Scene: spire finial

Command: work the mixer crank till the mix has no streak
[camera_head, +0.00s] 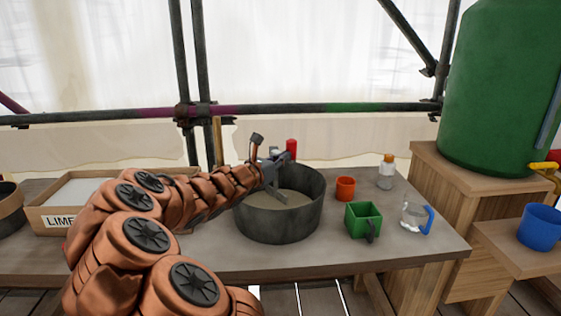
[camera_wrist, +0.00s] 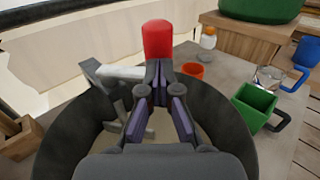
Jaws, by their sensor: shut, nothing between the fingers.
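The mixer tub (camera_head: 278,224) is a dark grey round bucket on the table, and its rim also surrounds my gripper in the wrist view (camera_wrist: 62,135). A greyish-beige mix (camera_head: 291,199) lies in it; I cannot make out whether it has streaks. The red crank handle (camera_head: 291,146) stands upright above the tub and shows just beyond my fingertips in the wrist view (camera_wrist: 157,42). Grey metal crank or paddle parts (camera_wrist: 112,78) sit left of the fingers. My gripper (camera_wrist: 160,88) is shut and empty over the tub, with the handle not between its fingers.
An orange cup (camera_head: 345,188), a white bottle with an orange cap (camera_head: 386,172), a green square scoop (camera_head: 363,220) and a clear jug (camera_head: 414,217) stand right of the tub. A wooden lime box (camera_head: 48,217) is left. A green barrel (camera_head: 500,90) stands far right.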

